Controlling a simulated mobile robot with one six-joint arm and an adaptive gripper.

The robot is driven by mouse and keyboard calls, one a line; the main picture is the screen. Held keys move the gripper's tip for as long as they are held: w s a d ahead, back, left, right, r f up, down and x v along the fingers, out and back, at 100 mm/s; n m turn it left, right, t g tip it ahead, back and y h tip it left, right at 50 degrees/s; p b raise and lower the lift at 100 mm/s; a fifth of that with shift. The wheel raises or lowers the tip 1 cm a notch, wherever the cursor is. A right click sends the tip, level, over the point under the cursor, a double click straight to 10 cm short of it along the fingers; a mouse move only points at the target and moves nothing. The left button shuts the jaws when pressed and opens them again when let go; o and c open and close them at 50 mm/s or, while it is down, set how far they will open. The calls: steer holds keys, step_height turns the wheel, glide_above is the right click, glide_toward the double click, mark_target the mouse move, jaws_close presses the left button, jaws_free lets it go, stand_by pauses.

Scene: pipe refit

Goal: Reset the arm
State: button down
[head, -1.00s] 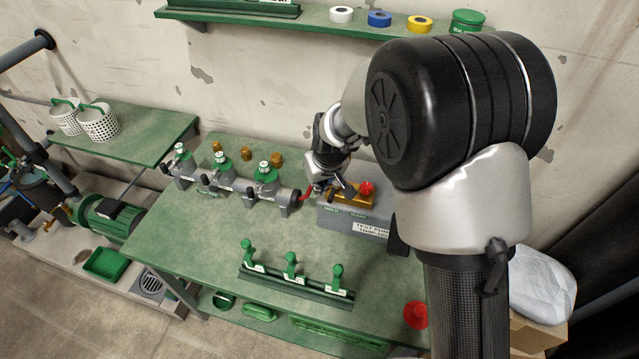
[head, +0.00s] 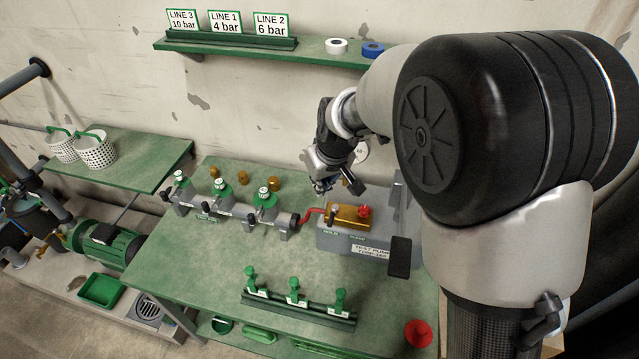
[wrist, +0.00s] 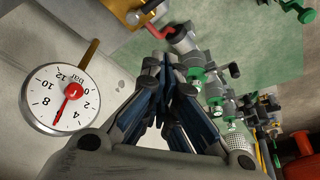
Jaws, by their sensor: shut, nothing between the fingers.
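My gripper (head: 322,184) hangs above the back of the green bench (head: 200,258), over the left end of the test pump (head: 350,237), and touches nothing there that I can see. In the wrist view its fingers (wrist: 166,62) are together at the tips, with nothing between them. The test pump is a grey box with a brass block (head: 345,214) and a red knob (head: 364,211). A red hose (head: 312,214) joins it to the row of green-capped valves (head: 225,203). In the wrist view a round bar gauge (wrist: 62,95) shows at the left, its red needle between 4 and 8.
A rack with several green handles (head: 298,303) stands at the bench front. A wall shelf (head: 330,54) carries the LINE 3, LINE 1 and LINE 2 signs (head: 224,22) and tape rolls. White baskets (head: 90,150) sit on a side shelf. The bench middle is clear.

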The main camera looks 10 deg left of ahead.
steer(key=shift+d+r, duration=0.1)
steer(key=s+d+r+m, duration=0.2)
steer(key=s+d+r, duration=0.4)
steer(key=d+r, duration=0.15)
steer(key=s+d+r+m, duration=0.1)
steer(key=s+d+r, duration=0.1)
steer(key=s+d, duration=0.2)
steer(key=s+d+r+m+h, duration=0.1)
steer(key=s+d, duration=0.3)
steer(key=s, duration=0.7)
steer(key=s+d+r+m+t+h, duration=0.1)
steer(key=s+d, duration=0.3)
steer(key=s, duration=0.4)
steer(key=shift+s+r+m, duration=0.15)
steer(key=shift+r+m, duration=0.45)
steer(key=shift+r, duration=0.3)
